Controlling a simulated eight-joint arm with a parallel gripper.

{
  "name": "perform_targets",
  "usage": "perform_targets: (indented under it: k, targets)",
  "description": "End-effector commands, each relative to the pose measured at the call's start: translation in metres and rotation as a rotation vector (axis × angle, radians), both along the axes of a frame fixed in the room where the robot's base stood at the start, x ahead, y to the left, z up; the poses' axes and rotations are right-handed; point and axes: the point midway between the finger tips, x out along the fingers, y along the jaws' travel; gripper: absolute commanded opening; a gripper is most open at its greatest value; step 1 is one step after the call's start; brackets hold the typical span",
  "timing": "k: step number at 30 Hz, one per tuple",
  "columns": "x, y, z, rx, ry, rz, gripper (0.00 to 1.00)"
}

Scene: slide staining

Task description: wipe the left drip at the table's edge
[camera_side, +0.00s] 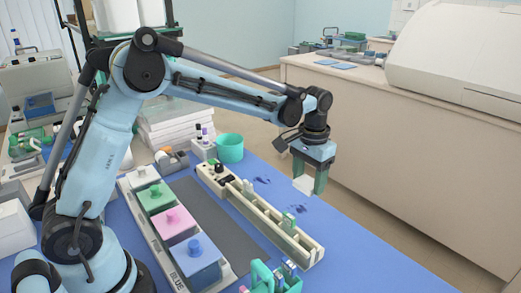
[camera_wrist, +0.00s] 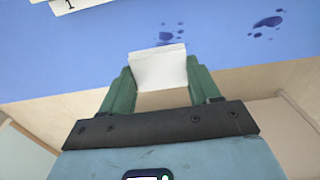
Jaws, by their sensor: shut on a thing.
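My gripper (camera_side: 306,181) is shut on a white folded wipe (camera_side: 304,186); the wipe also shows between the green fingers in the wrist view (camera_wrist: 158,70). Two dark blue drips lie on the blue table (camera_side: 355,225) near its edge. In the side view one drip (camera_side: 263,180) is at the left and the other (camera_side: 300,208) is nearer, below the wipe. In the wrist view a drip (camera_wrist: 167,38) shows just beyond the wipe, partly hidden by it, and the other (camera_wrist: 268,24) is to the right. The wipe appears held above the table near its edge.
A long cream rack (camera_side: 262,218) stands beside the drips, with staining jars (camera_side: 191,262) past it. A teal cup (camera_side: 230,148) stands behind. A green holder (camera_side: 272,278) is in front. Beyond the table edge is open floor, then a bench (camera_side: 400,125).

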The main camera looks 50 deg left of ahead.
Motion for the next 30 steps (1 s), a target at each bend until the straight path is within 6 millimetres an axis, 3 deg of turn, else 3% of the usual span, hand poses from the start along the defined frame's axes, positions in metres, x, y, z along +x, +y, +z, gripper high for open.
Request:
perform_targets:
  k: [20,30]
  targets:
    - [0.0,0.0,-0.003,0.0,0.0,0.0,0.33]
    - [0.0,0.0,-0.027,0.0,0.0,0.0,0.33]
